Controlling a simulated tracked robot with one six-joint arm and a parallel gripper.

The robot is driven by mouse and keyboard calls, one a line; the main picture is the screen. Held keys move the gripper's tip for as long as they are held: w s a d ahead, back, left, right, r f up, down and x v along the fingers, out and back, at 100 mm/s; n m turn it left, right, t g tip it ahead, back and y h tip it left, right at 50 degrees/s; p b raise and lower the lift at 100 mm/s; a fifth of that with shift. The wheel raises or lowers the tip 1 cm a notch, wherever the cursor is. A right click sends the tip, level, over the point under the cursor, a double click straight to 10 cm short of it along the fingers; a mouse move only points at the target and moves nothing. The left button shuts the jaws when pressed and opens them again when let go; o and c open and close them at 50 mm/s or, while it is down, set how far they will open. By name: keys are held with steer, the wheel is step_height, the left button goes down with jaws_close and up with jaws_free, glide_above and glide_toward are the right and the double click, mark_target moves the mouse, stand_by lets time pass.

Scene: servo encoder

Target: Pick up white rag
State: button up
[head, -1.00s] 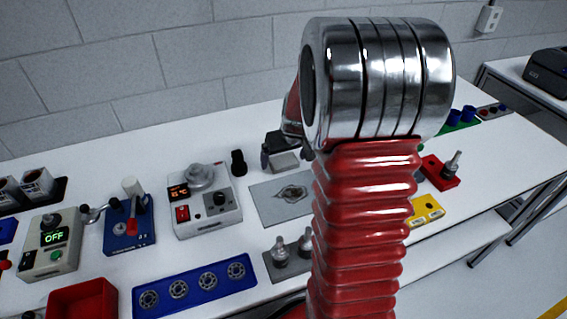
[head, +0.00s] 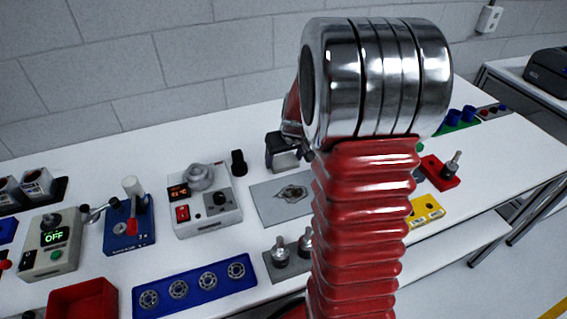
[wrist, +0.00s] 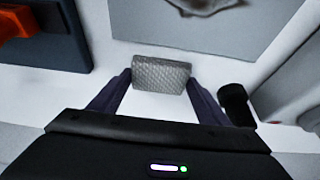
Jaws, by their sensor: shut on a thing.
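The white rag is a small, pale grey folded pad with a woven texture, and it sits between my fingertips in the wrist view (wrist: 161,76). My gripper (wrist: 160,80) is shut on it, with one dark finger against each side. In the head view my gripper (head: 283,145) is at the back of the white table, behind a grey plate. Only a small pale part of the rag (head: 286,160) shows under it there. I cannot tell whether the rag touches the table.
The grey plate (head: 285,201) bears a dark blotch. A black knob (head: 238,162) stands left of my gripper, beside a white control box (head: 205,207). A blue tray of rings (head: 195,288) and a grey holder with metal pegs (head: 280,262) are nearer. Bare table lies around the rag.

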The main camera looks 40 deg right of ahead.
mark_target(284, 162)
steer(key=c, duration=0.4)
steer(key=shift+r, duration=0.1)
step_height(284, 162, up, 10)
stand_by(0.5)
stand_by(0.3)
steer(key=o, duration=0.5)
steer(key=c, duration=0.4)
steer(key=shift+m, duration=0.3)
steer(key=w+a+r, duration=0.2)
steer(key=w+a, duration=0.2)
steer(key=a, duration=0.4)
steer(key=w+a+r, duration=0.2)
steer(key=w+a, duration=0.2)
steer(key=a, duration=0.4)
steer(key=w+a+r, duration=0.1)
steer(key=w+a, duration=0.4)
steer(key=a, duration=0.4)
steer(key=shift+r, duration=0.4)
